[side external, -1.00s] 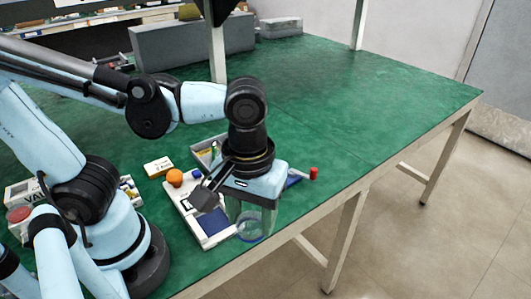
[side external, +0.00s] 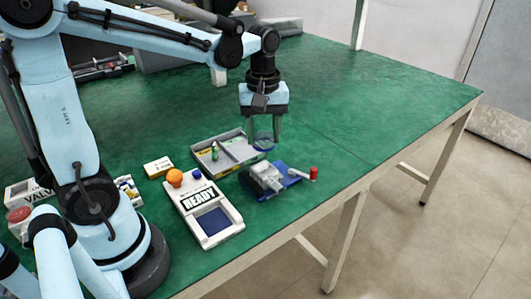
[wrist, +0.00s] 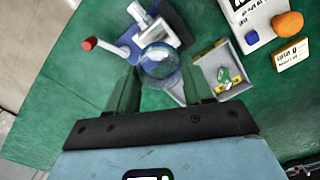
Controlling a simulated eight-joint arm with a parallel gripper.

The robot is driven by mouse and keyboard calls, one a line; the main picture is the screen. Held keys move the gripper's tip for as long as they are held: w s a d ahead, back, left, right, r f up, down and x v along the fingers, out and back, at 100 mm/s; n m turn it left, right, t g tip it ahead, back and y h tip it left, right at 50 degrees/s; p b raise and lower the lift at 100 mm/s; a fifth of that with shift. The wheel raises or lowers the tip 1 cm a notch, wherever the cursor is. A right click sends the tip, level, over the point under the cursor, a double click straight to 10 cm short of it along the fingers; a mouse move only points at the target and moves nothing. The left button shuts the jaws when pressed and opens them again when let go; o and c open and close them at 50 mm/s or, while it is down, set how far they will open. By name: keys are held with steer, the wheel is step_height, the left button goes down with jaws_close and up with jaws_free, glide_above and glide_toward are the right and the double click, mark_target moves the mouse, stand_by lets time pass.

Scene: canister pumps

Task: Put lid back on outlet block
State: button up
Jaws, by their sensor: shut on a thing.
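My gripper (side external: 262,136) is shut on a round, clear lid with a blue rim (side external: 265,142). The wrist view shows the lid (wrist: 160,62) between my two green fingertips (wrist: 160,82). The lid is held in the air, above and behind the outlet block (side external: 266,178) in the side external view. The block is grey and silver on a blue base, with a red-tipped lever (side external: 313,173) at its right. In the wrist view the block (wrist: 148,26) lies just beyond the lid, which overlaps part of it. The lid and block look apart.
An open grey tray (side external: 234,160) with a small green item stands beside the block. A white panel reading READY (side external: 186,200), with an orange knob (side external: 175,178), is to the left. A small box (side external: 158,167) lies behind it. The green table is clear at the back right.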

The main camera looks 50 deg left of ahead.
steer(key=shift+f, duration=3)
steer(key=shift+f, duration=0.2)
steer(key=o, duration=1.4)
steer(key=shift+o, duration=0.2)
steer(key=shift+r, duration=3.55)
jaws_close()
